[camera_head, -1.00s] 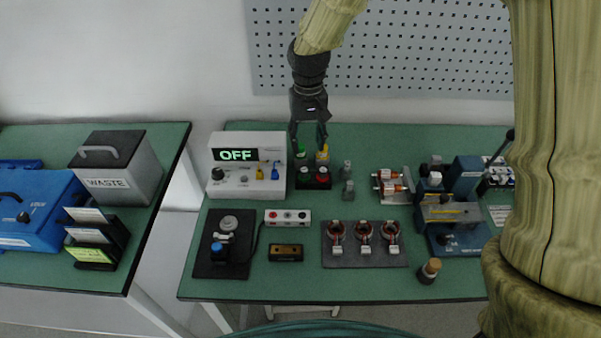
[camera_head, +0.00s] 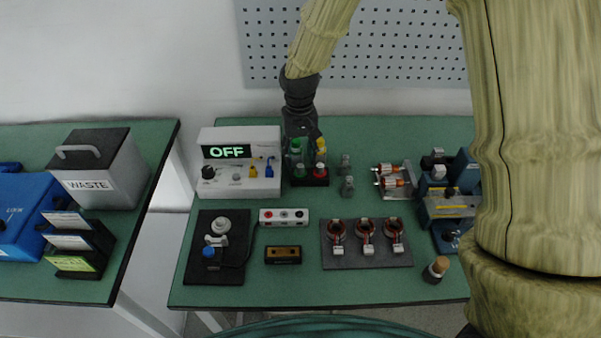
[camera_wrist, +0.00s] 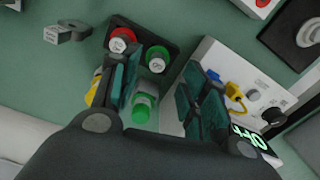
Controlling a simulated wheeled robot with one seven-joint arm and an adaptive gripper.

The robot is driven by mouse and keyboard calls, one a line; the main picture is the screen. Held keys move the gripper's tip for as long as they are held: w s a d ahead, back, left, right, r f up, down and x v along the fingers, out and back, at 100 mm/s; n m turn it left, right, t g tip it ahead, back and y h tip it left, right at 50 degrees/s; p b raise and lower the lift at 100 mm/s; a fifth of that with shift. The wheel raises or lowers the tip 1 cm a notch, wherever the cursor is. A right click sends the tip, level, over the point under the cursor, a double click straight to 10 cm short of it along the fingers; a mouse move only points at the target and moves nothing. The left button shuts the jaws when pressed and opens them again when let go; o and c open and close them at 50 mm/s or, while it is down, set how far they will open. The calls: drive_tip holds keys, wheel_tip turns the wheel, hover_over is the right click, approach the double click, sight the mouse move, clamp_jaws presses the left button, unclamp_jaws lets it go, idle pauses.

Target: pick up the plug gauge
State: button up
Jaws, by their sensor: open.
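My gripper (camera_wrist: 163,88) is open, its two fingers pointing down over the left back of the bench, above a black rack (camera_wrist: 168,42). In the head view the gripper (camera_head: 301,145) partly overlaps the rack (camera_head: 308,182). The rack holds capped cylinders: a red-topped one (camera_wrist: 122,38) and a green-topped one (camera_wrist: 157,60) carry markings too small to read. A bright green piece (camera_wrist: 143,103) shows between the fingers, and a yellow piece (camera_wrist: 94,90) is partly hidden behind the left finger. I cannot tell for sure which of these is the plug gauge.
The OFF-display box (camera_head: 240,168) stands close left of the rack. Small grey metal pieces (camera_head: 347,186) stand to its right. A mat with several copper coils (camera_head: 366,258), a cork-topped jar (camera_head: 436,268) and a blue machine (camera_head: 447,205) occupy the front and right. A pegboard (camera_head: 400,50) is behind.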

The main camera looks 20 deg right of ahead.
sight(300, 166)
drive_tip(key=shift+w+d+f+p, duration=0.1)
drive_tip(key=shift+f+p, duration=0.25)
drive_tip(key=shift+f, duration=0.6)
drive_tip(key=shift+w+d+f+p, duration=0.1)
drive_tip(key=shift+f+p, duration=0.25)
drive_tip(key=shift+f, duration=1.45)
clamp_jaws()
